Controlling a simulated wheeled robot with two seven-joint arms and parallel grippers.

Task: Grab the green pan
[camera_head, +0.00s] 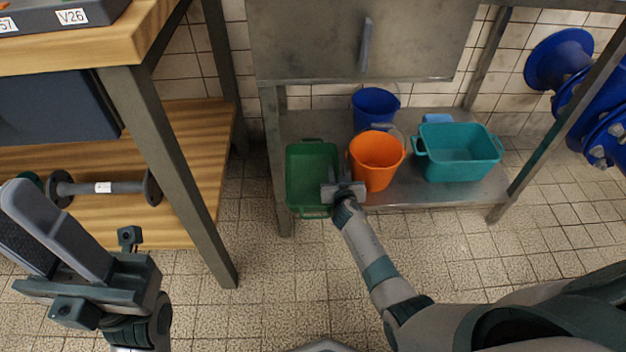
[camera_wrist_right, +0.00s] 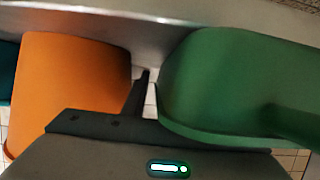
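The green pan (camera_head: 313,170) is a rectangular tub with end handles, on the left end of the low metal shelf. It fills the right of the right wrist view (camera_wrist_right: 235,85). My right gripper (camera_head: 343,187) is at the pan's near right side, beside the orange bucket (camera_head: 376,162). In the wrist view one finger stands between bucket and pan, with a narrow gap to the pan wall; the other finger is hidden by the pan. The gripper looks open.
A blue bucket (camera_head: 375,107) and a teal tub (camera_head: 458,153) share the metal shelf (camera_head: 440,197). A metal cabinet front (camera_head: 350,40) hangs above it. A wooden bench (camera_head: 180,130) with a leg stands at left. Blue pipes (camera_head: 590,90) are at right. The tiled floor in front is clear.

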